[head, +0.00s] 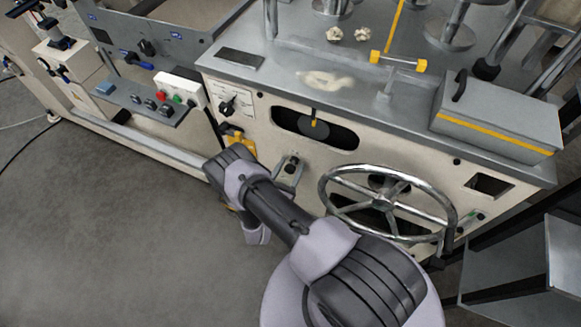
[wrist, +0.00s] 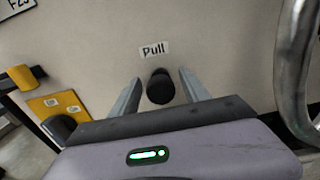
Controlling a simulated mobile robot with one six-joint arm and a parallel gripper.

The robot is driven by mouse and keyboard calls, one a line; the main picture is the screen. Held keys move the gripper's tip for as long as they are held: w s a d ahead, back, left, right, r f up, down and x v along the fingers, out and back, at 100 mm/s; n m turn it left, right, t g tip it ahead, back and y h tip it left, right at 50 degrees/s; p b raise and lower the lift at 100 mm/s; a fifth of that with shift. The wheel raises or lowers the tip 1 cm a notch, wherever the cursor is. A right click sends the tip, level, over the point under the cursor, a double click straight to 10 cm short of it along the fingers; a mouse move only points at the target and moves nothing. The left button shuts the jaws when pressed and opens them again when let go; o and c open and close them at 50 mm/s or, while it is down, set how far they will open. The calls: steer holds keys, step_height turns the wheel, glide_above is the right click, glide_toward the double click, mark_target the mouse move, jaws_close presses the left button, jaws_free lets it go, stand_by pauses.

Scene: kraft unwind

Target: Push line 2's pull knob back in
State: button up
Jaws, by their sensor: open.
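A black round pull knob (wrist: 160,88) sticks out of the cream machine panel (wrist: 225,40), just below a white label reading "Pull" (wrist: 154,49). No line number can be read beside it. My gripper (wrist: 159,77) is open in the wrist view, with one grey finger on each side of the knob. A gap shows between the knob and each finger, and the fingers hold nothing. How far the knob stands out from the panel cannot be told. In the head view my arm reaches low in front of the cabinet, left of the handwheel.
A large metal handwheel (head: 388,203) stands close on the right; its rim (wrist: 293,65) shows in the wrist view. A yellow switch plate (wrist: 58,103) is on the left. A rotary selector (head: 228,104) sits higher up. Open floor (head: 110,225) lies to the left.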

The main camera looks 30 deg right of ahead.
steer(key=p+v, duration=0.3)
steer(key=v, duration=1.4)
steer(key=shift+s, duration=0.2)
steer(key=shift+a, duration=0.15)
